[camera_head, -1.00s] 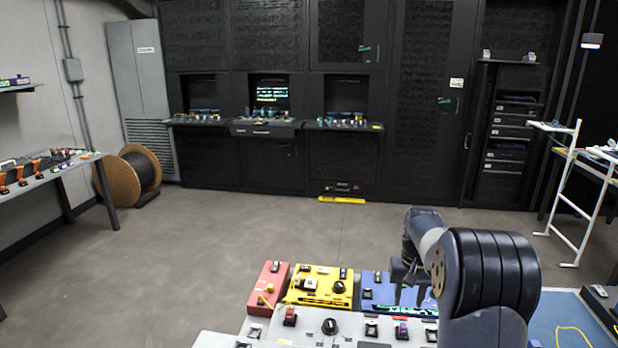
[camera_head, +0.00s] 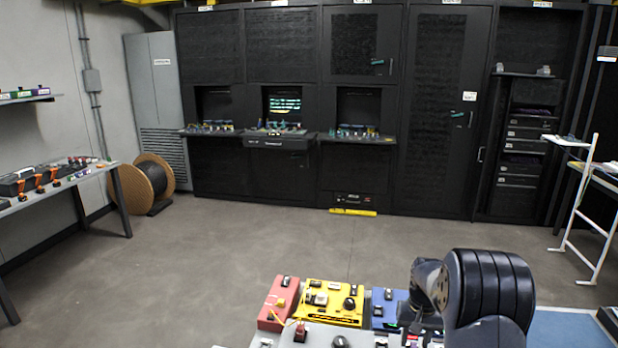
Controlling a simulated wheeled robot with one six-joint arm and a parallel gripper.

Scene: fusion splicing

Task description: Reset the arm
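My arm (camera_head: 487,290) shows at the lower right in the head view, a dark ribbed joint with grey links bent down toward the left. Its far end hangs over the blue panel (camera_head: 378,314) beside the yellow panel (camera_head: 336,298). My gripper's fingers are not visible; they are hidden by the arm or below the frame edge.
A red panel (camera_head: 272,314) stands left of the yellow one. Black cabinets (camera_head: 357,45) line the back wall. A side table (camera_head: 88,178) with tools and a cable spool (camera_head: 128,187) are at left. A white ladder-like frame (camera_head: 581,200) stands at right. The middle floor is clear.

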